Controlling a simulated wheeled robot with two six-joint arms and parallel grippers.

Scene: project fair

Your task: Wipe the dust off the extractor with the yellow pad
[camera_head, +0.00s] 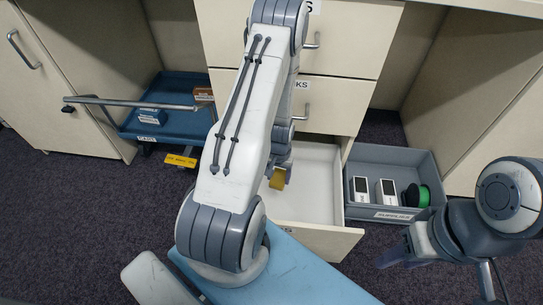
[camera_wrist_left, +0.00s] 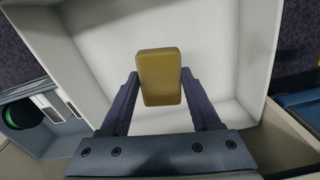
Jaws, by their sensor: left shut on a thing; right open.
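The yellow pad (camera_head: 277,179) is in my left gripper (camera_head: 281,170), over the open white drawer (camera_head: 325,185) in the head view. In the left wrist view the pad (camera_wrist_left: 159,88) sits between the two dark fingers of my left gripper (camera_wrist_left: 160,76), with the pale drawer interior (camera_wrist_left: 215,60) behind it. My left arm hides part of the drawer. My right gripper (camera_head: 395,257) is open and empty, low at the right over the carpet. I cannot pick out a thing that is clearly the extractor, nor any dust.
A grey bin labelled supplies (camera_head: 405,213) stands right of the drawer, holding two white boxes (camera_head: 374,191) and a black-and-green round thing (camera_head: 417,195). A blue cart (camera_head: 165,122) with a rail and a yellow label stands at the left. Cabinets line the back.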

